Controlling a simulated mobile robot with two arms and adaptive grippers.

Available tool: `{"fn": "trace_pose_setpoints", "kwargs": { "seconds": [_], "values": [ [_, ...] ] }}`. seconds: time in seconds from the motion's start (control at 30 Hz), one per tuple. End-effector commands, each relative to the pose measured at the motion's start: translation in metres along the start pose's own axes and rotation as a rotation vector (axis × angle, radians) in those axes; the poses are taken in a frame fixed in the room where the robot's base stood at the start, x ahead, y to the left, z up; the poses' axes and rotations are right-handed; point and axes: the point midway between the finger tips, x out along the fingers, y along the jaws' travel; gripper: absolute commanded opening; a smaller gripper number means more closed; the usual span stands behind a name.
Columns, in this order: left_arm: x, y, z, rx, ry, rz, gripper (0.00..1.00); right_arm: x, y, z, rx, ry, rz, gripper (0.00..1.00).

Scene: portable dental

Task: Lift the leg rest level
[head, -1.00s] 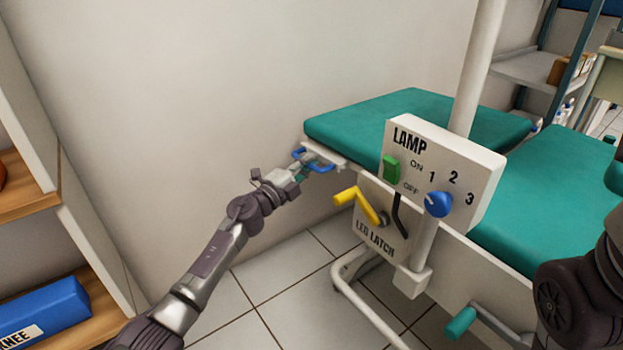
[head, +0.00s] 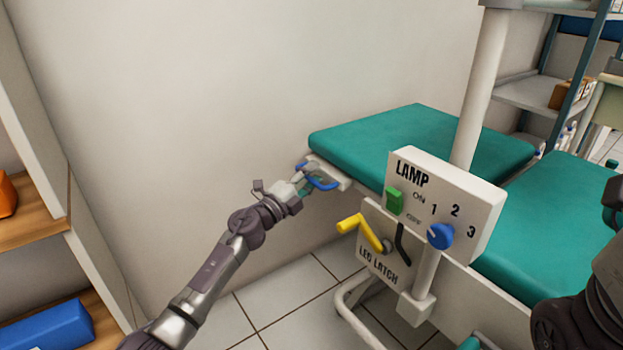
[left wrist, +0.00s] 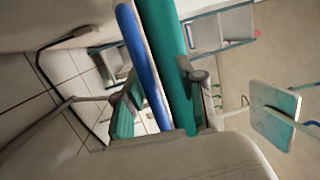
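The leg rest (head: 425,138) is a green padded panel by the wall in the head view, sloping down toward its left end. A blue handle (head: 322,184) is on its white end bracket. My left gripper (head: 304,182) is at this handle and appears shut on it, though the contact is partly hidden. In the left wrist view the blue handle bar (left wrist: 145,65) runs between the fingers, beside the green pad (left wrist: 168,60). The yellow leg latch lever (head: 362,230) is on the panel below the lamp box. My right gripper is outside the view.
The white lamp box (head: 462,200), with a green switch and blue knob, stands right of the leg rest beside a pole (head: 482,90). A wooden shelf (head: 35,225) with a blue box (head: 50,327) is at the left.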

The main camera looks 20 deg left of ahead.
Motion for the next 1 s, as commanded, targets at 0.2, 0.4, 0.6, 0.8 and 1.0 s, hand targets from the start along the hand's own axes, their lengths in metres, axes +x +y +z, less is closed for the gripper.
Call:
{"fn": "trace_pose_setpoints", "kwargs": {
  "seconds": [0.2, 0.4, 0.6, 0.8, 1.0],
  "values": [
    [-0.002, 0.003, -0.001, -0.003, 0.001, 0.005, 0.39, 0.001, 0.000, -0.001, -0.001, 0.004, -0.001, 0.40],
    [-0.023, 0.005, 0.000, 0.001, 0.000, 0.009, 0.39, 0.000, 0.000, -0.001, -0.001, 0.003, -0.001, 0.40],
    [-0.067, 0.005, -0.001, -0.001, 0.002, 0.009, 0.39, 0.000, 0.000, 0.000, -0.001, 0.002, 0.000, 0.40],
    [-0.103, 0.004, 0.000, -0.003, 0.000, 0.006, 0.39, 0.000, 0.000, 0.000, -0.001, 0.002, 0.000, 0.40],
    [-0.119, 0.002, 0.000, -0.002, 0.000, 0.004, 0.39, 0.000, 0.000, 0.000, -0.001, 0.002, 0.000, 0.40]
  ]
}}
